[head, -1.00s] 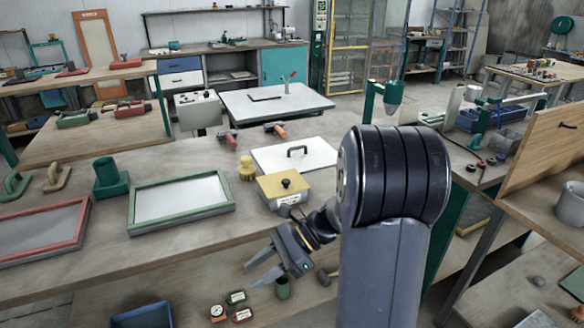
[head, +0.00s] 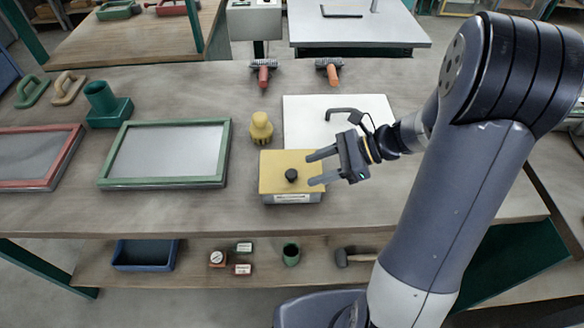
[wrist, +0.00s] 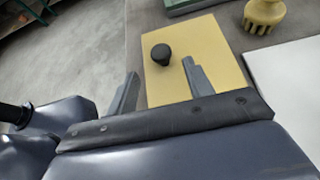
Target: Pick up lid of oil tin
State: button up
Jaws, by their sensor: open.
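The oil tin (head: 292,198) is a low box with a pale label on its front, standing near the front edge of the workbench. Its flat yellow lid (head: 275,165) sits on top and has a round black knob (head: 291,175) in the middle. In the wrist view the lid (wrist: 215,50) and its knob (wrist: 160,54) lie ahead of the fingertips. My gripper (head: 313,168) is open and empty, reaching in from the right with its fingers over the lid's right part. The knob is a little beyond the fingertips, not between them. The wrist view also shows my gripper (wrist: 160,73).
A yellow knobbed object (head: 261,129) stands just behind the tin. A white board with a dark handle (head: 300,130) lies behind and right. A green-framed screen (head: 115,155) lies to the left. Two rollers (head: 263,75) lie farther back. The lower shelf (head: 200,275) holds small items.

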aim_at(293, 173)
jog(key=shift+a+f, duration=0.25)
jog(key=shift+a, duration=0.45)
jog(key=x, duration=0.2)
jog(key=p+x, duration=0.1)
jog(key=x, duration=0.1)
jog(key=shift+w+a+r, duration=0.2)
jog(key=shift+a+r, duration=0.05)
jog(key=shift+r, duration=0.05)
jog(key=shift+a+f, duration=0.25)
jog(key=shift+a, duration=0.1)
jog(key=shift+c, duration=0.6)
jog(key=c, duration=0.9)
